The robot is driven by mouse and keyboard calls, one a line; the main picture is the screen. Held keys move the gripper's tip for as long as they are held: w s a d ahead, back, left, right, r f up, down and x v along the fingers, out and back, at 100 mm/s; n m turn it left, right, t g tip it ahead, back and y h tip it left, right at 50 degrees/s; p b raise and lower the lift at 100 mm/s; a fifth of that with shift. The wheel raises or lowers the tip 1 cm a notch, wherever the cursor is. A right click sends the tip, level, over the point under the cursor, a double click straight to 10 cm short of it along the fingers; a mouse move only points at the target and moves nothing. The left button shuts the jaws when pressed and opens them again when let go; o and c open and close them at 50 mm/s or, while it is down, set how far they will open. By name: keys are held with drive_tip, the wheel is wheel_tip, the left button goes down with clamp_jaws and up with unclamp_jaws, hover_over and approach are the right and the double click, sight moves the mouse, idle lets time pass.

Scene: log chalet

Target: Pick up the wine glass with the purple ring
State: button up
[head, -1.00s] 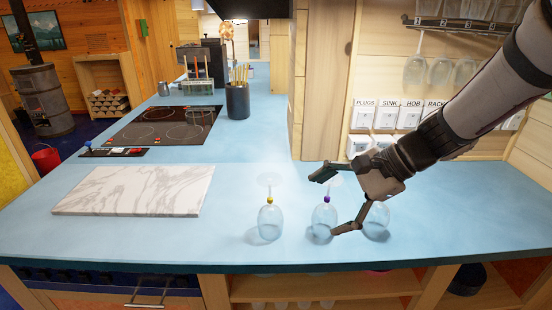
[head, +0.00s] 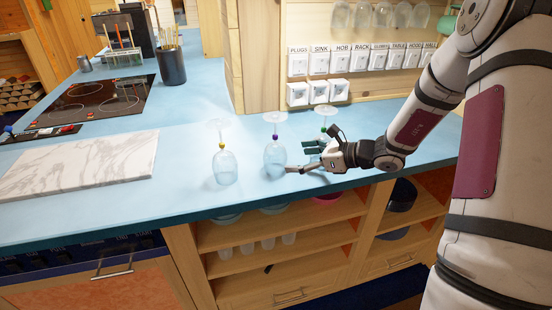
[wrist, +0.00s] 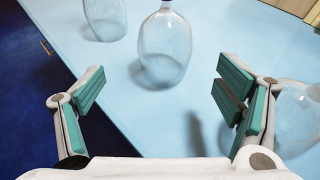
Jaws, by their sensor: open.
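The wine glass with the purple ring (head: 274,158) stands upside down on the blue counter, its foot up and the ring on its stem. In the wrist view this glass (wrist: 165,48) is ahead of my gripper, in line with the gap between the fingers. My gripper (head: 299,158) is open and empty, low over the counter just right of that glass. In the wrist view my gripper (wrist: 160,86) has its fingers spread wide, with the glass beyond the tips. A green-ringed glass (head: 324,132) is partly hidden behind my gripper.
A yellow-ringed upturned glass (head: 224,168) stands left of the purple-ringed one. A clear glass (wrist: 298,118) is close outside the right finger in the wrist view. A marble board (head: 80,165) lies to the left. The counter's front edge is close by the glasses.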

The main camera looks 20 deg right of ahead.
sight(275, 158)
drive_tip(key=x, duration=0.9)
drive_tip(key=shift+w+d, duration=0.2)
drive_tip(key=shift+w, duration=0.05)
drive_tip(key=c, duration=1)
